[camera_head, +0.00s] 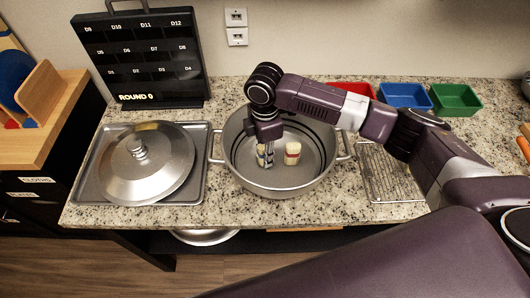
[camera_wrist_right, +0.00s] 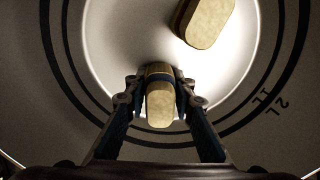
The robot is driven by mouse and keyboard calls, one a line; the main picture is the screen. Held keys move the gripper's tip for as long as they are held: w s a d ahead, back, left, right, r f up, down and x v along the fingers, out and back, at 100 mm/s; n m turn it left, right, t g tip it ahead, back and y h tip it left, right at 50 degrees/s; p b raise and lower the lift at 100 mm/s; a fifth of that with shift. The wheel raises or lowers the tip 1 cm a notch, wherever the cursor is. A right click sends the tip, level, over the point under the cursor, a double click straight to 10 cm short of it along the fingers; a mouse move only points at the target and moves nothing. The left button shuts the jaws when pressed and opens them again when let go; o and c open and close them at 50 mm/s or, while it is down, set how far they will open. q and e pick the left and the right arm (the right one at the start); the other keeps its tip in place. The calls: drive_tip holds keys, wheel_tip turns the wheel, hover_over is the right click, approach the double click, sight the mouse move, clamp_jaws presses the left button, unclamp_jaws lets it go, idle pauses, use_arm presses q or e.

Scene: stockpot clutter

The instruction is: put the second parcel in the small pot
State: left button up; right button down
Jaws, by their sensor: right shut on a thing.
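A large grey pot (camera_head: 237,177) stands on the counter, open at the top, with a handle on each side. My right gripper (camera_head: 265,160) reaches down into it. It is shut on a pale parcel with a dark band (camera_wrist_right: 160,100), held between the two fingers in the right wrist view. Another pale parcel (camera_head: 292,153) with a red band stands inside the pot, just right of the gripper; it also shows at the top of the right wrist view (camera_wrist_right: 209,22). I cannot tell whether the held parcel touches the pot floor. My left gripper is not in view.
A metal lid (camera_head: 150,175) lies on a tray (camera_head: 88,190) left of the pot. A wire rack (camera_head: 385,183) is to the right. Red (camera_head: 347,90), blue (camera_head: 403,97) and green (camera_head: 456,99) bins stand behind. A black board (camera_head: 140,55) stands at the back left.

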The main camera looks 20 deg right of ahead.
drive_tip(key=c, duration=1.6)
unclamp_jaws()
drive_tip(key=shift+f, duration=0.15)
wheel_tip(320, 180, up, 12)
drive_tip(key=shift+r+b, duration=0.15)
drive_tip(key=shift+b, duration=0.95)
